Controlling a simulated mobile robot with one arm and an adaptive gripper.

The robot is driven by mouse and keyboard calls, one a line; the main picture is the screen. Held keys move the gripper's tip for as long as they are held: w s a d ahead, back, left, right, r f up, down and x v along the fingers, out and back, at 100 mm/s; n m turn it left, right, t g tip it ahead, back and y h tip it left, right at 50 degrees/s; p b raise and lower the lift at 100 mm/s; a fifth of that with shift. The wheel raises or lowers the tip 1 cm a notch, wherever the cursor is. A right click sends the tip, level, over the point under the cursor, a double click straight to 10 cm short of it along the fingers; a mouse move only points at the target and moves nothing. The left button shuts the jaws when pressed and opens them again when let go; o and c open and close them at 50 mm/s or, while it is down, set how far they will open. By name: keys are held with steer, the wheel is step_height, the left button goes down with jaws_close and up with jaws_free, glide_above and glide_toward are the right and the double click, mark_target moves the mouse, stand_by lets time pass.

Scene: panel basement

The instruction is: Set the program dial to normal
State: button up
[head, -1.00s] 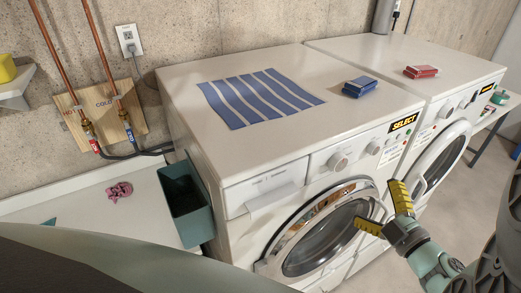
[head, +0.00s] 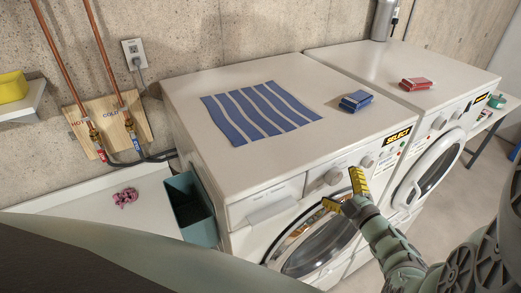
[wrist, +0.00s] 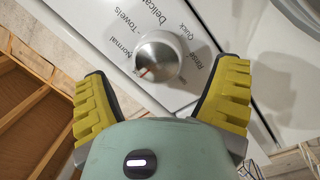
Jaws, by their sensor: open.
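The program dial (wrist: 159,56) is a round metal knob on a white panel in the wrist view. Around it are printed Normal, Towels, Delicate, Quick and Rinse. A reddish mark on the dial points to the lower left, below the Normal label (wrist: 122,50). In the head view the dial (head: 333,177) is on the front of the left white washer (head: 262,182). My gripper (head: 344,191) is open just in front of and below the dial. In the wrist view its yellow fingers (wrist: 165,100) stand apart, one on each side of the dial's lower part, not closed on it.
A second knob (head: 367,161) and a SELECT display (head: 397,136) are right of the dial. A detergent drawer (head: 268,206) is left, the round door (head: 318,245) below. A striped cloth (head: 262,112) and blue box (head: 356,101) lie on top. Another machine (head: 440,70) stands right.

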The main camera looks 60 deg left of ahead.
steer(key=shift+x, duration=1.15)
steer(key=shift+w, duration=0.1)
steer(key=c, duration=1.2)
steer(key=shift+c, duration=0.2)
